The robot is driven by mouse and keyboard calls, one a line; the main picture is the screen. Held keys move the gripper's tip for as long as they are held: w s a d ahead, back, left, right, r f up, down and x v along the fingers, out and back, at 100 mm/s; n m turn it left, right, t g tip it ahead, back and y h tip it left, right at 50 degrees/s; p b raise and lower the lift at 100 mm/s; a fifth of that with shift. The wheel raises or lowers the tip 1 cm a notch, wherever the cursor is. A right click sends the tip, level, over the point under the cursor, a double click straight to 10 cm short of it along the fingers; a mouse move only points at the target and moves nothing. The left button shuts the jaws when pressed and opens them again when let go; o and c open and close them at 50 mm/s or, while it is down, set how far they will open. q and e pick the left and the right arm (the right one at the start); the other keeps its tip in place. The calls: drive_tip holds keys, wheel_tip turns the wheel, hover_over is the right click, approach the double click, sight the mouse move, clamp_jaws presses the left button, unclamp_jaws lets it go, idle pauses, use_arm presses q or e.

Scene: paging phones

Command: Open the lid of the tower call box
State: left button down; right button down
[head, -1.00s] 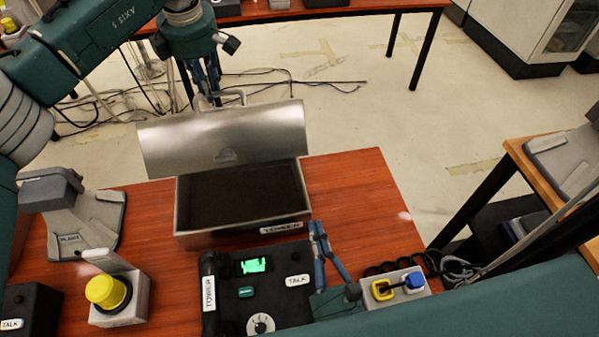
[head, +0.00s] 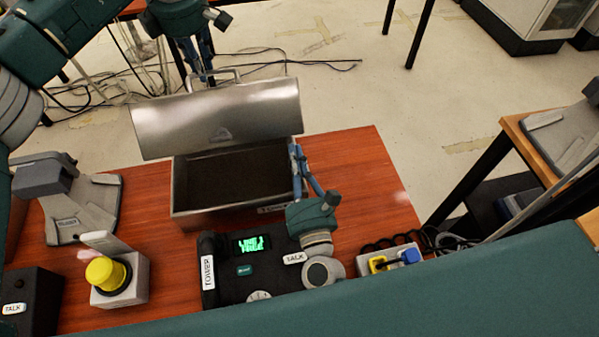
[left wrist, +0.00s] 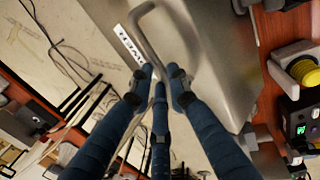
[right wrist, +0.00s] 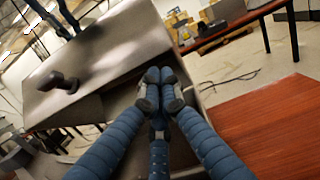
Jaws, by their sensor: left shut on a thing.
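The tower call box (head: 183,207) is a grey metal box on the red-brown table, with a dark, empty-looking inside. Its lid (head: 220,115) stands raised at the back, with a bar handle on its upper edge. My left gripper (head: 203,76) is shut on the handle (left wrist: 158,50), which runs between its fingers in the left wrist view.
In front of the box is the black tower phone (head: 228,283) with a lit green screen. A yellow button on a grey base (head: 120,285) and a grey phone stand (head: 85,205) are on the left. A connector box (head: 385,258) is on the right. The right table part is clear.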

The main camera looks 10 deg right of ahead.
use_arm(q)
drive_tip(key=shift+s+f, duration=0.1)
drive_tip(key=shift+f, duration=0.3)
use_arm(e)
drive_tip(key=shift+w+r, duration=0.25)
drive_tip(key=shift+r, duration=0.05)
